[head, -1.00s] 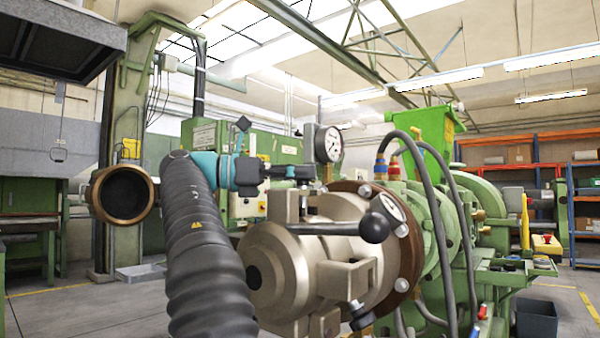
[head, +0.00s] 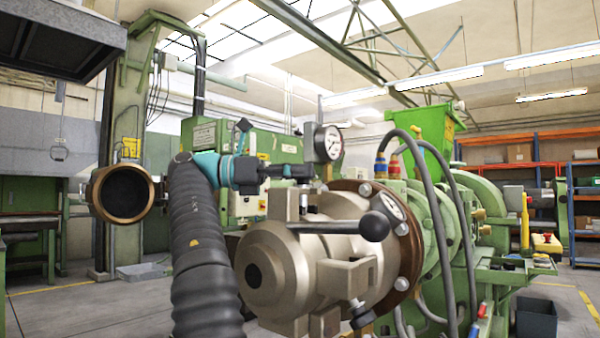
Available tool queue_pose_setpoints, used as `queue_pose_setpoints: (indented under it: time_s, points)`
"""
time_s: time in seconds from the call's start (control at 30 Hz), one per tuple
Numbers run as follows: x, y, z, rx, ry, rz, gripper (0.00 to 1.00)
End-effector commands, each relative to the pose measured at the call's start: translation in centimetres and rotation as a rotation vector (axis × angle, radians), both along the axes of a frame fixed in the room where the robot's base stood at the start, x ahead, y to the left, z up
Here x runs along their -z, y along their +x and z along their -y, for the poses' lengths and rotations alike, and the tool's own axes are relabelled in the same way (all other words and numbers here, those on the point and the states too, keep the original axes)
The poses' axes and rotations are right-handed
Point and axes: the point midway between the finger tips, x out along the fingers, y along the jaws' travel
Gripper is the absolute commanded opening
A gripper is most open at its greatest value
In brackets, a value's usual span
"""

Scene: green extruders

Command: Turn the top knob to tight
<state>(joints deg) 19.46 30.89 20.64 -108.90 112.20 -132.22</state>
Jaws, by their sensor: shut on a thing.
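The metal extruder head (head: 285,265) with its brown flange (head: 408,250) fills the middle of the head view. A metal post (head: 304,205) stands upright on top of it. My gripper (head: 302,172) is at the upper end of this post, reaching in from the left. It is shut on the top knob there. The knob itself is mostly hidden by the dark fingers, so its turned position cannot be read. A lever with a black ball (head: 375,226) sticks out lower on the head, apart from my gripper.
A round pressure gauge (head: 328,143) stands just behind my gripper, close to the fingertips. Dark hoses (head: 432,200) arch over the green machine on the right. An open brown-rimmed pipe (head: 121,194) is at the left. The floor at the lower left is clear.

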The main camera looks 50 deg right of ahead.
Motion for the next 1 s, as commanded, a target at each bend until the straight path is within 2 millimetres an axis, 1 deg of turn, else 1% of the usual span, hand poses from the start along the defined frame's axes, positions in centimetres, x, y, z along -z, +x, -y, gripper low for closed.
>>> queue_pose_setpoints:
  time_s: [0.33,0.37,0.4,0.43,0.47,1.0]
  points:
    - [-0.01,-0.02,0.02,0.001,0.000,0.000,0.12]
    - [-0.01,-0.02,0.02,0.001,0.000,0.000,0.51]
    - [-0.02,-0.02,0.02,0.001,0.000,0.000,0.61]
    - [-0.02,-0.02,0.02,0.001,0.000,0.000,0.69]
    - [-0.02,-0.02,0.02,0.001,0.000,0.000,0.72]
    - [-0.03,-0.01,0.00,-0.003,-0.001,-0.001,0.72]
